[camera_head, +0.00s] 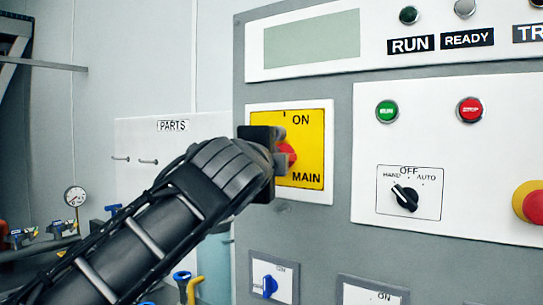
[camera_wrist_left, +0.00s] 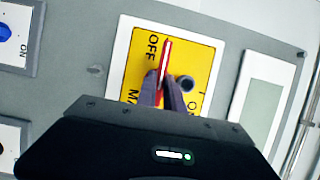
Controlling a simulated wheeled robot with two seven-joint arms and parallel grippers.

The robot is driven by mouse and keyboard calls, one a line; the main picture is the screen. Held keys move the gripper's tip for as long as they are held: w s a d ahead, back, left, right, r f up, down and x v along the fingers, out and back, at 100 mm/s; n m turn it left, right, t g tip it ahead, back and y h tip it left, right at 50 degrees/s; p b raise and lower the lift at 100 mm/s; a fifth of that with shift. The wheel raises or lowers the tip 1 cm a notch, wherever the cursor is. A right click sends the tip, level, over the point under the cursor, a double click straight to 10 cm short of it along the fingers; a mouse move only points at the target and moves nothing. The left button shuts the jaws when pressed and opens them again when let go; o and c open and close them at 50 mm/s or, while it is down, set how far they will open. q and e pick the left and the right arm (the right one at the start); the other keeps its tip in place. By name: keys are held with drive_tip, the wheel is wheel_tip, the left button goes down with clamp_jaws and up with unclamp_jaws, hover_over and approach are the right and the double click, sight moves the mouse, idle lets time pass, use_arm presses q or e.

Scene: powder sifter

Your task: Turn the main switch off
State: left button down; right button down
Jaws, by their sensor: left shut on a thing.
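The main switch has a red handle (camera_head: 287,157) on a yellow plate (camera_head: 310,132) with a white border, marked ON and MAIN. My left gripper (camera_head: 276,150) covers the plate's left part in the head view. In the left wrist view the plate (camera_wrist_left: 205,60) is turned sideways and the OFF label shows. There the red handle (camera_wrist_left: 165,62) stands between the two fingers of my left gripper (camera_wrist_left: 164,85), which is shut on it. The handle lies roughly level across the plate, with one end beside OFF. My right gripper is not in view.
Right of the plate are a green button (camera_head: 387,110), a red button (camera_head: 470,109), a HAND/OFF/AUTO selector (camera_head: 405,197) and a red emergency button (camera_head: 532,204). A blue switch (camera_head: 269,286) sits below. The front of the cabinet is free.

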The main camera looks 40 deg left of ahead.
use_arm(q)
drive_tip(key=shift+f, duration=0.1)
idle(0.3)
drive_tip(key=c, duration=1.5)
unclamp_jaws()
drive_tip(key=shift+a, duration=0.1)
drive_tip(key=shift+c, duration=0.2)
drive_tip(key=shift+o, duration=0.4)
